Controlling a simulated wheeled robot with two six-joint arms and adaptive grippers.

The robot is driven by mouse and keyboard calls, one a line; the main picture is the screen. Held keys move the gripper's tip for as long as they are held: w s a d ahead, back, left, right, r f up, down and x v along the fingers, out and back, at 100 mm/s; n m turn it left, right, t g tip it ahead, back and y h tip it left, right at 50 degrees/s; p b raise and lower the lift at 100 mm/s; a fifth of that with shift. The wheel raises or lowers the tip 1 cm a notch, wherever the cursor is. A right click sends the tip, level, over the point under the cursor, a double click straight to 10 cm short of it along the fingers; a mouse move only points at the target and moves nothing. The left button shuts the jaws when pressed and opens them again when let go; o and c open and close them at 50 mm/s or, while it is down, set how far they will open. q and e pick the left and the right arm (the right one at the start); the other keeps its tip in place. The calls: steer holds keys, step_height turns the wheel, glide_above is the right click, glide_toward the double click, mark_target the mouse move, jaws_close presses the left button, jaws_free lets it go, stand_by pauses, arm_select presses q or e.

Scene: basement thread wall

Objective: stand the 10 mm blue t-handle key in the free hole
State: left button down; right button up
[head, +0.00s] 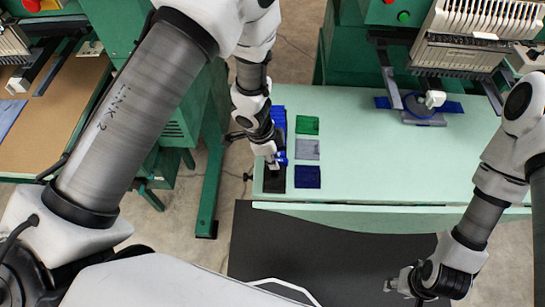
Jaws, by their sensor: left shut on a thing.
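My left gripper (276,162) is over the left end of the pale green table. It is shut on a small blue piece (283,158), which looks like the blue t-handle key. The key's shaft and size marking cannot be made out. A blue strip (279,118) lies just behind the gripper and a black block (273,186) just in front of it, partly covered by the gripper. No hole can be made out at this size. My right gripper (403,283) is low at the right, over the dark mat, apart from the table; its fingers are too small to read.
Green (307,125), grey (306,149) and dark blue (307,177) squares lie in a column right of my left gripper. The pale green table (390,150) is clear in its middle. Embroidery machines (465,50) stand behind. A dark mat (320,245) lies in front.

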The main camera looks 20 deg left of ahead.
arm_select(q)
steer(key=shift+s+f, duration=0.4)
steer(key=shift+f, duration=0.3)
steer(key=shift+a+r, duration=0.1)
steer(key=shift+w+a, duration=0.35)
steer(key=shift+s+d+f, duration=0.1)
steer(key=shift+s+f, duration=0.05)
steer(key=shift+f, duration=0.05)
